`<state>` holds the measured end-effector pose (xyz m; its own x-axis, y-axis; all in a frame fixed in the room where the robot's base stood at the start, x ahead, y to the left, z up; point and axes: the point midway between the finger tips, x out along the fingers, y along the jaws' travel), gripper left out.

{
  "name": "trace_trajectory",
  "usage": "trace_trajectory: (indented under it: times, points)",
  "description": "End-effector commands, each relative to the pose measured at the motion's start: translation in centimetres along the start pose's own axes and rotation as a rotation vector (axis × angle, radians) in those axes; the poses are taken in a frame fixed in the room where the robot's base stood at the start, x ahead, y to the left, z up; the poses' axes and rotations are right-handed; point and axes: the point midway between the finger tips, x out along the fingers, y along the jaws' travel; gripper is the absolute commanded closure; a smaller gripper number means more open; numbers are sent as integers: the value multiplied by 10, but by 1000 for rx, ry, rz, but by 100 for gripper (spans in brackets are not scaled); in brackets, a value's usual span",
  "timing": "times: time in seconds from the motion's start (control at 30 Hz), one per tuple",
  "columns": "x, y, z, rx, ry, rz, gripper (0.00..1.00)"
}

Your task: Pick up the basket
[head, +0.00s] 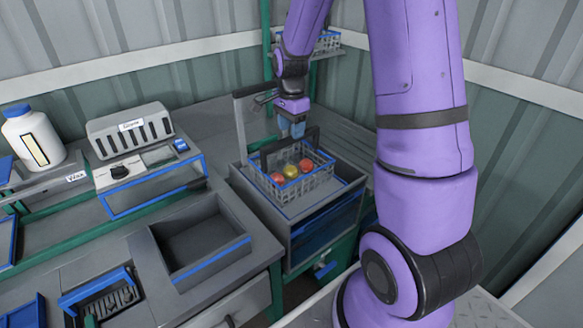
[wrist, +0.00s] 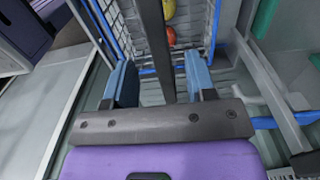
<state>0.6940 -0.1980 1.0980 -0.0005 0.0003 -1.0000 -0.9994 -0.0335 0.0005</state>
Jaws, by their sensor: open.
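The basket (head: 318,187) is grey wire mesh with a blue rim and a dark raised handle. It stands upright on a grey-topped unit (head: 246,181) at the middle and holds several red and yellow tomatoes (head: 290,172). My gripper (head: 292,128) is above the handle, pointing down. In the wrist view, the blue fingers of my gripper (wrist: 160,85) are apart, with the dark handle bar (wrist: 152,40) running between them. The basket's mesh side (wrist: 108,25) shows beyond. I cannot tell whether the fingers touch the handle.
An empty grey bin (head: 205,235) stands left of the basket. Further left are a grey slotted box (head: 130,130) and a white bottle (head: 33,138) with a blue cap. Another basket (head: 327,41) sits on a shelf at the back. A corrugated wall closes off the rear.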

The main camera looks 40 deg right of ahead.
Motion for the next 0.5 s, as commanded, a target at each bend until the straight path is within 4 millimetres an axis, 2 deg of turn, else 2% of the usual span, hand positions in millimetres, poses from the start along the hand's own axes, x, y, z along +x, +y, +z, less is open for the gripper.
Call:
trace_trajectory:
  times: [0.17, 0.4, 0.5]
  points:
    - [13, 1, -1, 1, -1, 3, 49]
    - [45, 0, -2, 0, 0, 2, 49]
    - [52, 0, -2, 0, 0, 1, 49]
